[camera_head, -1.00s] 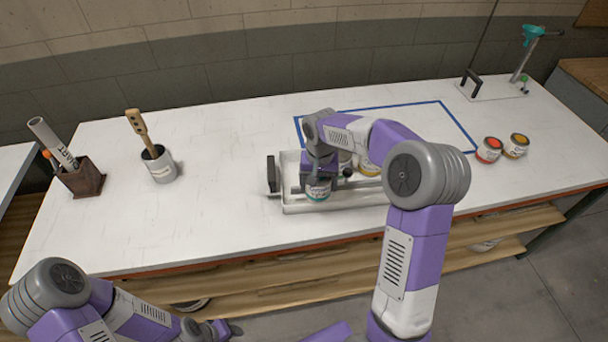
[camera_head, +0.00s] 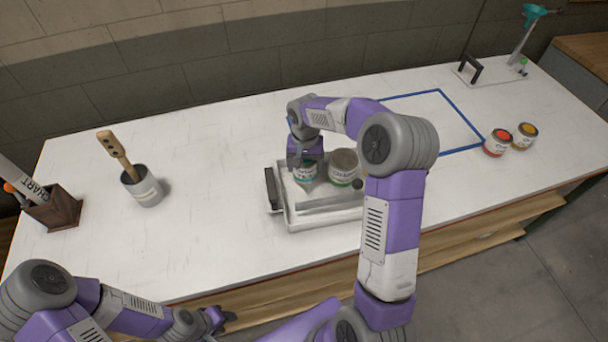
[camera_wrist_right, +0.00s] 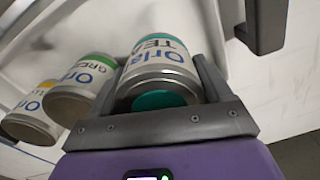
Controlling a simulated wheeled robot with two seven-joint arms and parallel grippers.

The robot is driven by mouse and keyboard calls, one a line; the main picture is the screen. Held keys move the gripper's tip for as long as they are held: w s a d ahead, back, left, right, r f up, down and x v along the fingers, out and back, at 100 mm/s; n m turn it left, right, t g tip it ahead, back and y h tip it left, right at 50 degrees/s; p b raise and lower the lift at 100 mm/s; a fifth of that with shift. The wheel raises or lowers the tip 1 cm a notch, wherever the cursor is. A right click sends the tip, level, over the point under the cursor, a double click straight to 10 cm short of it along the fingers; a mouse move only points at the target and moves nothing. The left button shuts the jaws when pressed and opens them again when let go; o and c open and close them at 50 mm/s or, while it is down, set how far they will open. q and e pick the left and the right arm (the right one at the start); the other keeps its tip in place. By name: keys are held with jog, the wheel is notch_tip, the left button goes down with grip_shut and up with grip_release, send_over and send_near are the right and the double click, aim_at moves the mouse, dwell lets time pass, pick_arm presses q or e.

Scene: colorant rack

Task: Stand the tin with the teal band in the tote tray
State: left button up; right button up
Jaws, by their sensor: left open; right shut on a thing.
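The tin with the teal band (camera_head: 306,174) is upright, inside the outline of the tote tray (camera_head: 325,217), near its left end. It also shows in the right wrist view (camera_wrist_right: 162,62), between the fingers. My right gripper (camera_head: 305,164) is shut on this tin from above. I cannot tell whether its base touches the tray floor. A tin with a green band (camera_head: 343,168) stands just right of it in the tray, and a yellow-banded tin (camera_wrist_right: 30,118) shows beyond that in the right wrist view. My left gripper (camera_head: 222,318) is open and empty, low at the table's front edge.
The tray's dark handle (camera_head: 271,188) stands at its left end. A red tin (camera_head: 497,142) and an orange tin (camera_head: 524,135) stand at right, beside the blue outline (camera_head: 462,118). A pot with a stirrer (camera_head: 143,187) and a brown holder (camera_head: 55,211) stand at left.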

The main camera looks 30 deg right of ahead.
aim_at(304, 175)
notch_tip(304, 175, down, 5)
jog(key=shift+w+r+b, duration=0.1)
jog(key=shift+b, duration=0.25)
jog(key=o, duration=1.1)
jog(key=shift+f, duration=0.25)
notch_tip(304, 175, up, 12)
jog(key=shift+r+p, duration=0.25)
jog(key=shift+p, duration=0.75)
